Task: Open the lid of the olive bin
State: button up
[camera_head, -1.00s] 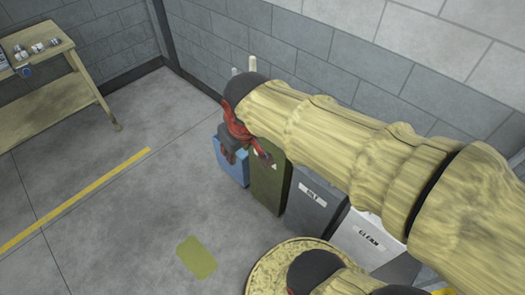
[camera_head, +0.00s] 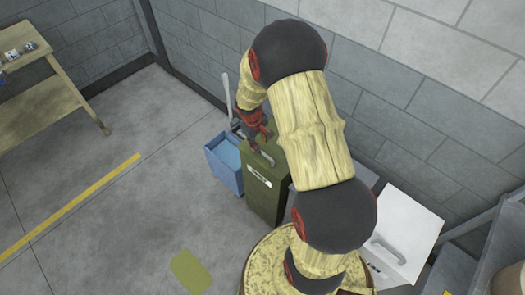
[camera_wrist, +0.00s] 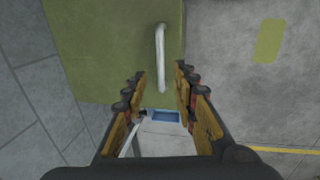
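The olive bin (camera_head: 264,200) stands near the wall, with a white label on its front. Its lid (camera_wrist: 105,50) looks shut and fills the upper left of the wrist view. A pale bar handle (camera_wrist: 160,58) is on the lid near its edge. My gripper (camera_head: 262,143) is over the lid at the handle in the head view. In the wrist view my gripper (camera_wrist: 160,78) is open, one finger on each side, with the handle's near end lined up with the gap. I cannot tell whether the fingers touch it.
A blue bin (camera_head: 220,180) stands just left of the olive bin, with a pale upright bar (camera_head: 227,98) behind it. A white bin lid (camera_head: 405,225) is to the right. A wooden table (camera_head: 40,110) is far left.

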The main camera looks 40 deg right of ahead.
aim_at(263, 153)
jog(key=f, duration=0.2)
jog(key=d+f+b, duration=0.1)
jog(key=f, duration=0.4)
jog(key=shift+d, duration=0.15)
jog(key=shift+c, duration=0.7)
grip_shut()
